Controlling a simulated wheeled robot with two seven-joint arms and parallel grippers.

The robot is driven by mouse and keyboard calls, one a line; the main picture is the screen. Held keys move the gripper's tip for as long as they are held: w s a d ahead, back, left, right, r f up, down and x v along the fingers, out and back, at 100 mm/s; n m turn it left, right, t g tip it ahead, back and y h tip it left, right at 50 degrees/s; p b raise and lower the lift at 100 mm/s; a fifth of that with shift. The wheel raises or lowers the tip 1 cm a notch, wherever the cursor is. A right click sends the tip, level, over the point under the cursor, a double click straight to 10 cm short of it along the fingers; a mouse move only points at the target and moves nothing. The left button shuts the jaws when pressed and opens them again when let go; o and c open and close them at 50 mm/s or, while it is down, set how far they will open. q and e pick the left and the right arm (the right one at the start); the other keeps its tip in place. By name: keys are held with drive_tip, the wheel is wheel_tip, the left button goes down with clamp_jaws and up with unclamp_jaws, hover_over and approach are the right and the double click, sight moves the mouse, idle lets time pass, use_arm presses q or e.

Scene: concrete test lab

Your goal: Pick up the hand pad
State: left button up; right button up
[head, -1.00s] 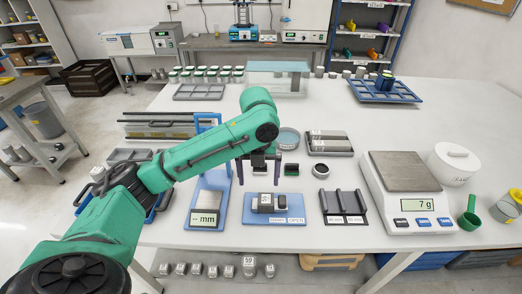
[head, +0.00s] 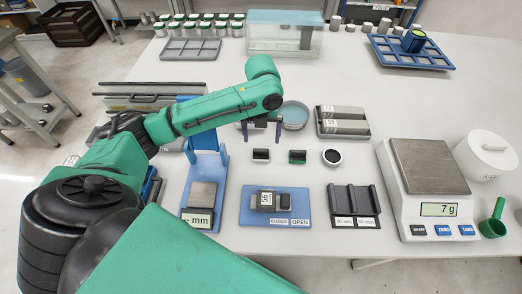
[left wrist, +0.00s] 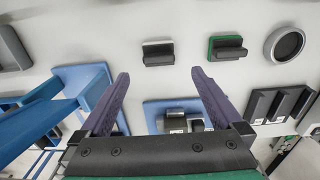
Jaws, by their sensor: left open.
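Two small black-topped pads lie side by side on the white table: one with a pale base (head: 261,155) and one with a green base (head: 297,157). I cannot tell for sure which is the hand pad. In the left wrist view, the pale-based pad (left wrist: 158,53) lies just beyond the gap between my fingers, and the green-based pad (left wrist: 228,47) lies right of it. My left gripper (head: 261,132) is open and empty; its purple fingers (left wrist: 160,75) point towards the pads, apart from them. My right gripper is not in view.
A round black disc (head: 332,157) lies right of the pads. A blue gauge stand (head: 221,185) is front left, a blue board (head: 247,212) in front, a slotted black rack (head: 353,198) front right. A scale (head: 408,215) stands farther right. A glass dish (head: 304,115) is behind.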

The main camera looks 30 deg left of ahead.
sight(261, 149)
use_arm(q)
wheel_tip(261, 149, down, 7)
drive_tip(key=shift+a+f+p, duration=0.1)
drive_tip(key=shift+p, duration=0.9)
drive_tip(key=shift+f, duration=0.25)
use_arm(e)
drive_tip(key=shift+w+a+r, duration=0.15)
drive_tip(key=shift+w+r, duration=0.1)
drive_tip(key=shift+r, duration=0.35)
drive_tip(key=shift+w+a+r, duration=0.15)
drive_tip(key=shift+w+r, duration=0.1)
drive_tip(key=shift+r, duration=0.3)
use_arm(q)
drive_tip(key=shift+w, duration=0.1)
drive_tip(key=c, duration=1.4)
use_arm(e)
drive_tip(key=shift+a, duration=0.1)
